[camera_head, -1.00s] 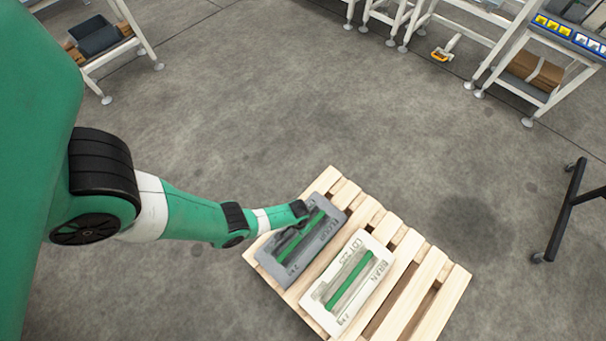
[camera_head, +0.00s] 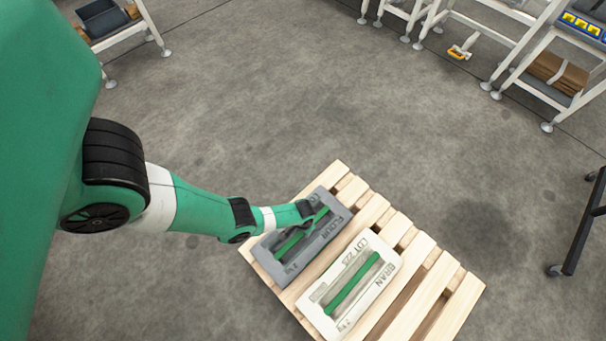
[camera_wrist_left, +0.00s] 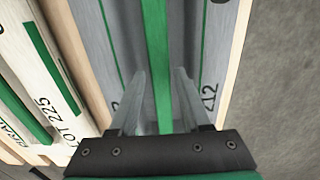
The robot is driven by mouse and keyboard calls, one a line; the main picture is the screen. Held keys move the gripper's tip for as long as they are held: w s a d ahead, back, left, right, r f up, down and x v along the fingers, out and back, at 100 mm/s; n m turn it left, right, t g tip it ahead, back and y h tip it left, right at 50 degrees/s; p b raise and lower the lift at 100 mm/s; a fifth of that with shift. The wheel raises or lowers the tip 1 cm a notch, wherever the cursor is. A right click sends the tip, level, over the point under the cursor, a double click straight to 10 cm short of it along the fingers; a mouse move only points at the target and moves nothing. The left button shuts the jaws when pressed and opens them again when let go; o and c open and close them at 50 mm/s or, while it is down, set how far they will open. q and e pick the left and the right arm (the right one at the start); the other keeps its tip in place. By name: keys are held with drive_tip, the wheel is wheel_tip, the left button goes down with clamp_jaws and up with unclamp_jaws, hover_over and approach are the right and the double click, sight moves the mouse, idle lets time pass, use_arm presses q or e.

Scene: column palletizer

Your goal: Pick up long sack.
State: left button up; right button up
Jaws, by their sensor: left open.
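Two long flat sacks lie side by side on a wooden pallet (camera_head: 418,300). One is a grey sack marked FLOUR (camera_head: 306,252) with a green stripe along it. The other is a white sack marked BRAN (camera_head: 372,284), also with a green stripe; its edge shows at the left in the wrist view (camera_wrist_left: 52,88). My left gripper (camera_head: 312,220) is over the grey sack. In the left wrist view the gripper (camera_wrist_left: 160,78) is open, its two fingers on either side of the green stripe of the grey sack (camera_wrist_left: 100,50). I cannot tell whether they touch it. My right gripper is out of view.
Bare concrete floor surrounds the pallet. White-legged racks (camera_head: 500,40) stand at the top right, and a small rack (camera_head: 125,28) holds a dark bin at the top left. A black wheeled frame (camera_head: 580,235) stands at the right edge.

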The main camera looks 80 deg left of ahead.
use_arm(q)
wheel_tip(320, 180, down, 4)
drive_tip(key=shift+s+r+b, duration=0.1)
drive_tip(key=shift+r+b, duration=0.1)
drive_tip(key=shift+b, duration=0.75)
drive_tip(key=shift+r, duration=0.15)
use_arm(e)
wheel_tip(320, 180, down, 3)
use_arm(q)
clamp_jaws()
drive_tip(key=shift+r, duration=0.1)
